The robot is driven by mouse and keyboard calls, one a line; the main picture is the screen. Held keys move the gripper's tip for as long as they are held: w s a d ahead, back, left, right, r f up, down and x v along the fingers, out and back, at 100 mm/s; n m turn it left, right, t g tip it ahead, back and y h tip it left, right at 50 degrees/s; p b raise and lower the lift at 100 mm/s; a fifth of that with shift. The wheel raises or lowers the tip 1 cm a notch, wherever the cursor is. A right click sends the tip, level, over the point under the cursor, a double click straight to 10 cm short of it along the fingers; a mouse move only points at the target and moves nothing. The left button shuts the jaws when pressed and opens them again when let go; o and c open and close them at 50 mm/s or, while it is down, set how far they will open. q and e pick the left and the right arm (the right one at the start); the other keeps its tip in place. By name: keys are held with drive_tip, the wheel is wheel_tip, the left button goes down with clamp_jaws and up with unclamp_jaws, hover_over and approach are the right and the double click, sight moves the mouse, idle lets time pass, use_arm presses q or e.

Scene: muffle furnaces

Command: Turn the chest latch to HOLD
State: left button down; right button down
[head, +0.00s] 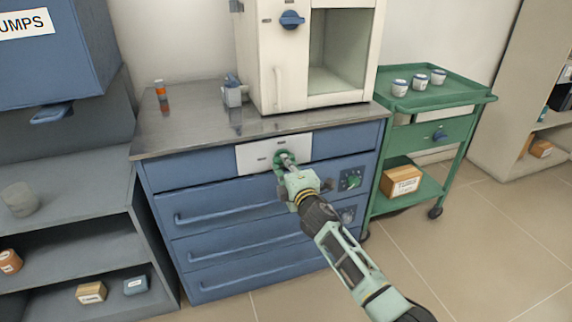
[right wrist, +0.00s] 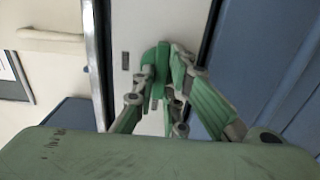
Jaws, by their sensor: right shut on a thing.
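The blue chest of drawers (head: 230,205) has a white panel (head: 249,157) in its top drawer front. A green round latch (head: 279,157) sits on that panel, partly hidden by my gripper. My right gripper (head: 287,163) is at the panel, shut on the latch. In the right wrist view the fingers of my right gripper (right wrist: 170,82) come together around a green latch part (right wrist: 160,60) in front of the pale panel (right wrist: 133,30). The small marks on the panel are too small to read, so the latch setting cannot be told. My left gripper is not in view.
A white furnace (head: 275,60) with a blue knob (head: 291,19) stands on the metal worktop (head: 190,125). A green trolley (head: 455,95) with several cups stands right. Grey shelves (head: 70,180) stand left. Floor at lower right is clear.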

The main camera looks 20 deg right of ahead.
idle(0.3)
drive_tip(key=c, duration=1.8)
unclamp_jaws()
drive_tip(key=s, duration=1.2)
drive_tip(key=shift+d, duration=0.15)
